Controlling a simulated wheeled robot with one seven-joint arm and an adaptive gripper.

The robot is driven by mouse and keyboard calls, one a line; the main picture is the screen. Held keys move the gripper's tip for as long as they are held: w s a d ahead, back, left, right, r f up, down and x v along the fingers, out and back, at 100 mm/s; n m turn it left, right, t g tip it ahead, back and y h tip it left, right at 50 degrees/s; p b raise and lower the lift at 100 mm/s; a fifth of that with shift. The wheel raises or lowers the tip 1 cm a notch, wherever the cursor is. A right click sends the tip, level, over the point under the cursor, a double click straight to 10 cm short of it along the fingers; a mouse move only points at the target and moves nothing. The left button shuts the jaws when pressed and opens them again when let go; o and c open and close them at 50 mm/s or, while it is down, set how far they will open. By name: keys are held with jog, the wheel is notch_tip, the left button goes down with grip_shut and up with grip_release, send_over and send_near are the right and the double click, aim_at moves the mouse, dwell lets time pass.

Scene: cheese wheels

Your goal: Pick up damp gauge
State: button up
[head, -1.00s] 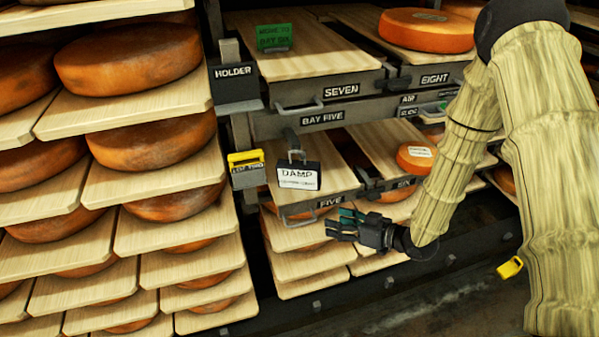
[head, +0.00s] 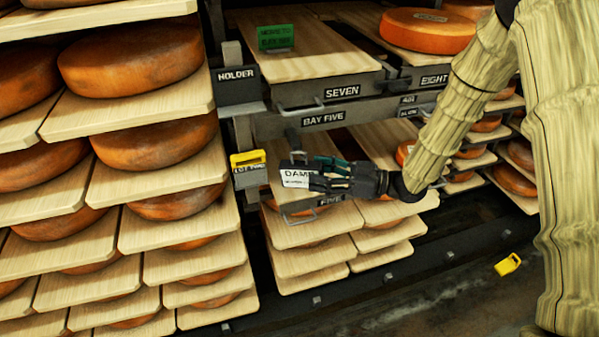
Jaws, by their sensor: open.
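The damp gauge (head: 294,179) is a small dark box with a white label reading "DAMP", hanging at the front of the bay five rack above the board marked FIVE. Its right part is hidden behind my gripper (head: 318,178). My gripper has come in from the right, with its dark and green fingers over the gauge's right side. The fingers are open. I cannot tell whether they touch the gauge.
A black HOLDER box (head: 237,88) and a yellow-topped tag (head: 248,162) are on the post to the left. A green sign (head: 276,37) stands on board SEVEN (head: 310,68). Cheese wheels on boards fill the left rack. A yellow object (head: 508,264) lies on the floor at right.

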aim_at(300, 164)
jog(key=shift+w+a+r+p, duration=0.15)
jog(key=shift+a+p, duration=0.3)
jog(key=shift+a, duration=0.3)
jog(key=a, duration=0.1)
jog(key=a+p, duration=0.1)
jog(key=a, duration=0.2)
jog(key=shift+w+f, duration=0.2)
jog(key=shift+w, duration=0.15)
grip_shut()
jog(key=shift+r+b, duration=0.3)
jog(key=shift+r, duration=0.45)
jog(key=s+d+b, duration=0.2)
jog(key=s, duration=0.6)
jog(key=s+d+b, duration=0.1)
jog(key=s+d, duration=0.2)
jog(key=s, duration=0.6)
jog(key=shift+d+b, duration=0.35)
jog(key=shift+b, duration=0.05)
